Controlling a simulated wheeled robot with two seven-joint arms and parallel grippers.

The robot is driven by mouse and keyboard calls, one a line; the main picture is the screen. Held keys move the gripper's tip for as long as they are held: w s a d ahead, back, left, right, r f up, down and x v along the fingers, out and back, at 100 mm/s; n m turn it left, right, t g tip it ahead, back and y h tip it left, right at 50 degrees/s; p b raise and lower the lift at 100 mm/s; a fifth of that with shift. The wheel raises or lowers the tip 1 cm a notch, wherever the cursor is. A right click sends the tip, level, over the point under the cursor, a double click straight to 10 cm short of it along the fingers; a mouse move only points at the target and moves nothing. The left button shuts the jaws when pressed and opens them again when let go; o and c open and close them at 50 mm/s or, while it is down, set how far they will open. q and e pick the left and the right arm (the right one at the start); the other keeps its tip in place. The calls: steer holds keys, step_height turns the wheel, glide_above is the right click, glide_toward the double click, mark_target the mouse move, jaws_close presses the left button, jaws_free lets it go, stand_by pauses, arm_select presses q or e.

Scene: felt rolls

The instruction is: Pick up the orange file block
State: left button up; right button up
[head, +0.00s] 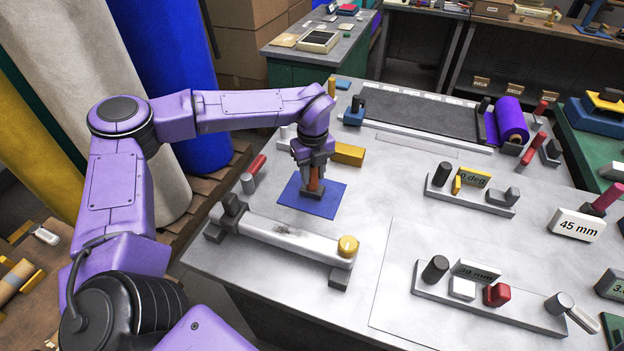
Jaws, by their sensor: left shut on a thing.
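The orange file block (314,184) is upright on or just above a blue sheet (327,209) on the workbench. Its upper part is orange-brown and its base is dark. My left gripper (313,170) points straight down and is shut on the block's upper part. The fingers hide part of it. I cannot tell whether the base touches the sheet. My right gripper is not in view.
A yellow block (349,153) lies behind the gripper. Fixtures (470,190) with small blocks stand to the right. Bare grey tabletop (385,210) lies between.

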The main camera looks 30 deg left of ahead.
arm_select(q)
steer(key=shift+w+r, duration=0.1)
steer(key=shift+r, duration=0.15)
step_height(320, 180, up, 3)
steer(key=shift+f+b, duration=0.2)
steer(key=shift+b, duration=0.2)
steer(key=s+d+r+b, duration=0.2)
steer(key=s+r, duration=0.3)
steer(key=s, duration=0.1)
steer(key=s+d+r+b, duration=0.2)
steer(key=s+r+b, duration=0.1)
steer(key=s+r, duration=0.2)
steer(key=shift+s+d, duration=0.25)
steer(key=shift+s, duration=1)
